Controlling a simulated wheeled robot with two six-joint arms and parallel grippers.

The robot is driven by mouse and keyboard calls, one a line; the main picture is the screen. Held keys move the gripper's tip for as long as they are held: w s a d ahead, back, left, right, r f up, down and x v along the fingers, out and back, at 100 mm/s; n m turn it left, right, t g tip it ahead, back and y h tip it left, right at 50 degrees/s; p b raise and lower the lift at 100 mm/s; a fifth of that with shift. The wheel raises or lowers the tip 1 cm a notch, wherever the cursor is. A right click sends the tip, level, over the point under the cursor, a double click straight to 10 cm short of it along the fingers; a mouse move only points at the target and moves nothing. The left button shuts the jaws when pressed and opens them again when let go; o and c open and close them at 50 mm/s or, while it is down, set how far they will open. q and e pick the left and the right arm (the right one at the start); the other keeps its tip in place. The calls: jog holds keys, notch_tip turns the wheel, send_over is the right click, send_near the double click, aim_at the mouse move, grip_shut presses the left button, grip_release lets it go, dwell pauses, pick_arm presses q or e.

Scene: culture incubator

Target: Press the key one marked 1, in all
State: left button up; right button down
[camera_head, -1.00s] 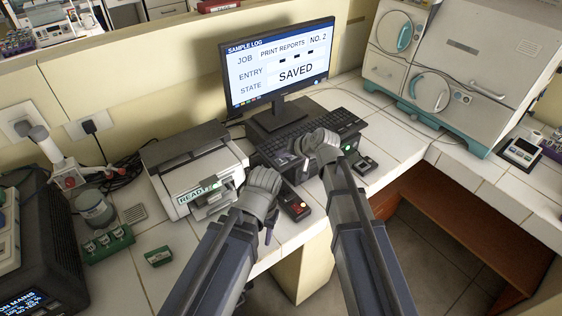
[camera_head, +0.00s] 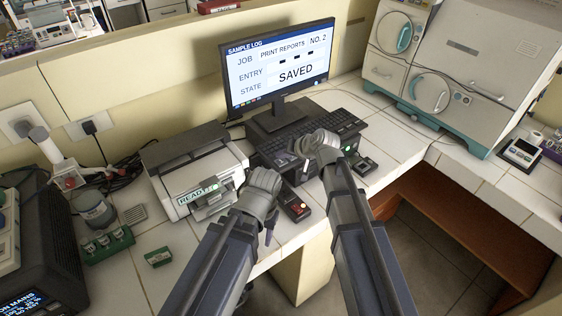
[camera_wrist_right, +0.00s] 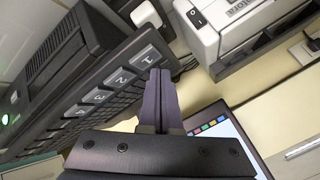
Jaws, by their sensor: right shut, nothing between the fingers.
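The key marked 1 (camera_wrist_right: 146,57) is a pale grey square key in the right wrist view, at the end of a row with the keys marked 2 (camera_wrist_right: 122,78) and 3 (camera_wrist_right: 97,96). My right gripper (camera_wrist_right: 161,73) is shut and empty, its tips right beside key 1's near edge. I cannot tell whether they touch it. In the head view, my right gripper (camera_head: 303,148) is over the front of the black keyboard (camera_head: 310,134) and hides its key row. My left gripper (camera_head: 268,212) is left of it, by the printer; its fingers are unclear.
The monitor (camera_head: 278,65) reads "PRINT REPORTS NO. 2", three dashes and "SAVED". A white printer (camera_head: 195,170) marked READY stands at left. A small dark box with a red button (camera_head: 295,208) lies between my arms. Another small device (camera_head: 362,163) is at right.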

aim_at(283, 164)
pick_arm(q)
jog(key=shift+f, duration=0.1)
pick_arm(e)
jog(key=shift+f, duration=0.1)
dwell(0.5)
pick_arm(q)
jog(key=shift+f+b, duration=0.3)
jog(key=shift+b, duration=0.15)
pick_arm(e)
jog(key=shift+f, duration=0.3)
pick_arm(q)
jog(key=shift+f+b, duration=0.35)
jog(key=shift+f, duration=0.05)
pick_arm(e)
jog(key=shift+f, duration=0.4)
pick_arm(q)
jog(key=shift+r, duration=0.1)
pick_arm(e)
jog(key=shift+r, duration=0.1)
pick_arm(q)
jog(key=shift+r+p, duration=0.7)
jog(key=shift+p, duration=0.1)
pick_arm(e)
jog(key=shift+r, duration=0.7)
notch_tip(283, 164, up, 5)
jog(key=p, duration=0.5)
jog(key=shift+r, duration=0.1)
pick_arm(q)
notch_tip(283, 164, up, 5)
